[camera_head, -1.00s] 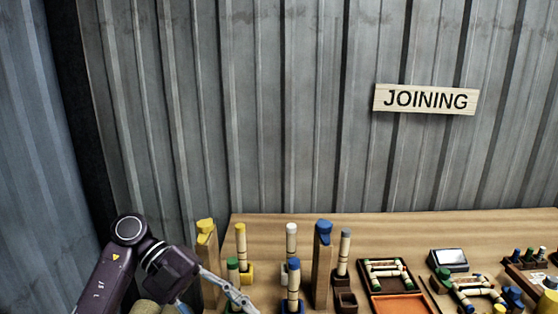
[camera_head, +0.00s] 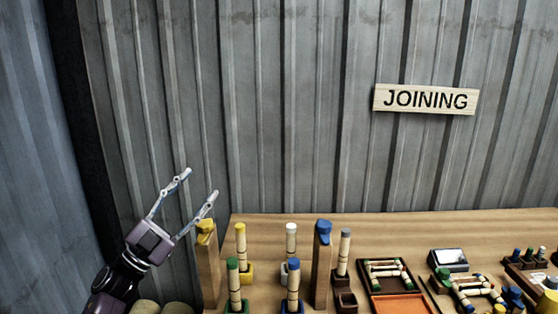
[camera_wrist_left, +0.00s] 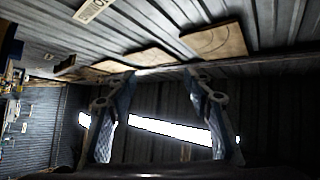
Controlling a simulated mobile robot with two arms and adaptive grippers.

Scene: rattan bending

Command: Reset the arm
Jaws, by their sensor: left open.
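My left gripper (camera_head: 199,184) is raised at the left of the head view, in front of the corrugated metal wall. Its two fingers point up and to the right, spread apart, with nothing between them. It is above and left of the wooden table (camera_head: 400,228). In the left wrist view its fingers (camera_wrist_left: 160,85) are also apart and empty, with wall and a bright white strip beyond them. My right gripper is in neither view.
On the table stand a yellow-topped post (camera_head: 207,260), a blue-topped post (camera_head: 322,265) and several rattan rods, such as a white-capped one (camera_head: 291,240). An orange-and-dark tray (camera_head: 400,305) lies to the right. A JOINING sign (camera_head: 426,99) hangs on the wall.

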